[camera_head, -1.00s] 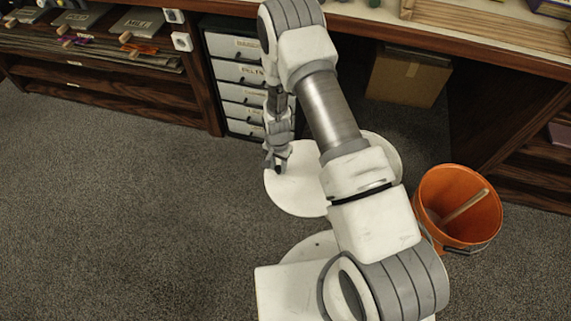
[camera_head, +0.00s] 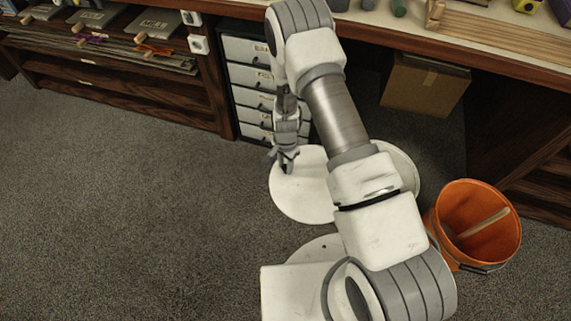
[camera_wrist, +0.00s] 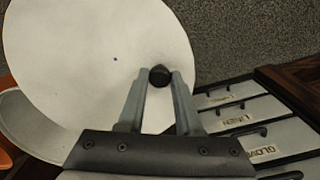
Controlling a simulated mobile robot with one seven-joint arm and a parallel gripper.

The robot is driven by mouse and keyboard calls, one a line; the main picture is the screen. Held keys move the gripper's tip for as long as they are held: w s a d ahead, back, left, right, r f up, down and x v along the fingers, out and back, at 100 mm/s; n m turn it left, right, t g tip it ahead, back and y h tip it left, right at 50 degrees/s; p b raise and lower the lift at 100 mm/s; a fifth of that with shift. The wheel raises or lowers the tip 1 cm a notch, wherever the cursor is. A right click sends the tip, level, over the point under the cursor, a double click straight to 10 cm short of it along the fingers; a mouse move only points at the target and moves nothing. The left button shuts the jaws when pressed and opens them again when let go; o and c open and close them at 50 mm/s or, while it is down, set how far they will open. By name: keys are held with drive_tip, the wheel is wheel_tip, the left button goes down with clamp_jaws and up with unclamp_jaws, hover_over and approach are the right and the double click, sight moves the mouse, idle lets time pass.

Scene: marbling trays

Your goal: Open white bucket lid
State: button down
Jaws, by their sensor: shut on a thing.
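The round white lid (camera_head: 300,198) shows in the head view left of my forearm. It lies off to the left side of the white bucket (camera_head: 407,170), of which only part of the right rim and inside shows behind my arm. In the wrist view the lid (camera_wrist: 70,60) fills the upper left and overlaps the bucket's rim (camera_wrist: 18,125) at the lower left. My gripper (camera_wrist: 159,78) is shut on a small dark knob (camera_wrist: 159,75) near the lid's edge. The gripper also shows in the head view (camera_head: 286,166). Whether lid and bucket touch is hidden.
An orange bucket (camera_head: 450,215) with a wooden stick stands right of the white bucket. Labelled drawers (camera_head: 250,75) stand just behind the lid. A cardboard box (camera_head: 425,85) sits under the table (camera_head: 470,50). Carpet at left is clear.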

drive_tip(key=c, duration=0.6)
unclamp_jaws()
wheel_tip(320, 180, up, 18)
drive_tip(key=p, duration=0.5)
drive_tip(key=shift+f+p, duration=0.25)
drive_tip(key=shift+p, duration=0.05)
